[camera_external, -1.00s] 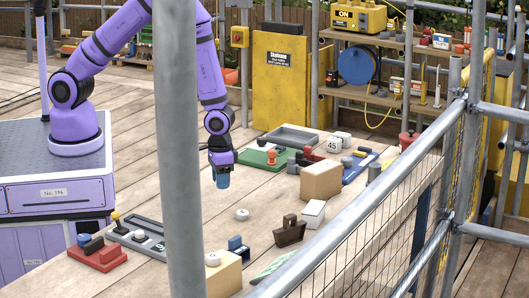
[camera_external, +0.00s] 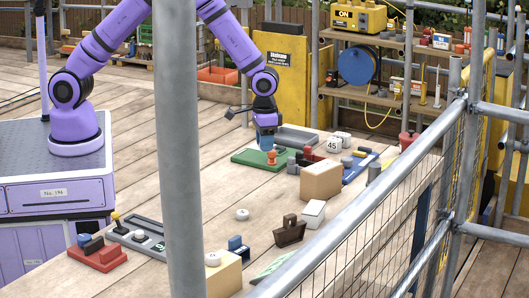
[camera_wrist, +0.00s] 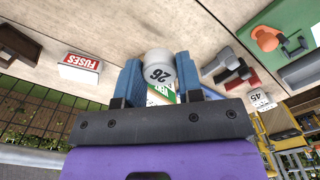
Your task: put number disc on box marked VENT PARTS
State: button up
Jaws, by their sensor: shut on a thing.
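My gripper (camera_external: 266,143) is over the back of the workbench, by the green tray. In the wrist view its blue fingers (camera_wrist: 160,84) are shut on a white number disc (camera_wrist: 158,66) marked 26. The disc is hidden in the outside view. Beyond the disc, a label reading VENT (camera_wrist: 153,97) shows partly between the fingers; the rest of its box is mostly hidden. A plain tan box (camera_external: 321,183) stands to the right of my gripper; its label does not show from outside.
A white box (camera_external: 313,214) marked FUSES (camera_wrist: 80,67) and a brown tool holder (camera_external: 290,232) stand in front. The green tray (camera_external: 243,157) holds an orange piece. A white 45 piece (camera_external: 333,146) stands behind the tan box. Another tan box (camera_external: 226,275) carries a white disc.

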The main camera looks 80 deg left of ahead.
send_over(322, 166)
jog(key=shift+s+f, duration=0.1)
jog(key=shift+f, duration=2.1)
jog(key=shift+f, duration=0.15)
jog(key=o, duration=0.9)
